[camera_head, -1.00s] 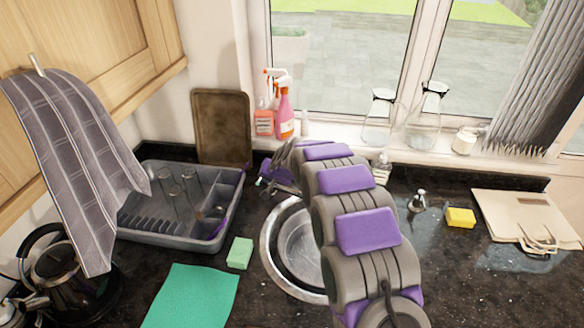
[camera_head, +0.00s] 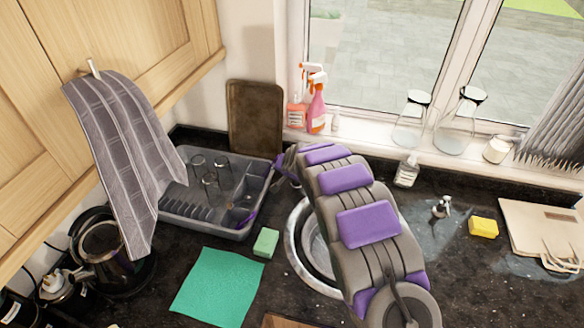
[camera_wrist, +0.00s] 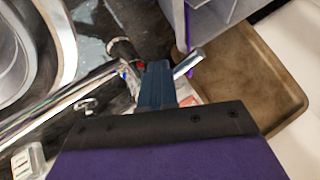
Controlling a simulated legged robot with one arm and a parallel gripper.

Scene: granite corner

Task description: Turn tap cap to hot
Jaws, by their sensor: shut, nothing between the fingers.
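The chrome tap shows in the wrist view, with its long spout (camera_wrist: 60,102) running from lower left to the tap body at the centre. A short chrome lever (camera_wrist: 188,63) sticks out to the upper right, just beside my fingertips. A small red mark (camera_wrist: 141,66) shows near the tap body. My gripper (camera_wrist: 156,68) is shut and empty, its dark blue fingers over the tap body. I cannot tell whether they touch the lever. In the head view my purple and grey arm hides most of the tap and the fingers.
The round sink (camera_head: 297,262) lies under my arm. A grey dish rack (camera_head: 190,222) with glasses stands left, and a brown tray (camera_head: 254,118) leans on the wall behind. Spray bottles (camera_head: 316,108) and a soap bottle (camera_head: 407,171) stand near the window. A green sponge (camera_head: 265,242) is beside the sink.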

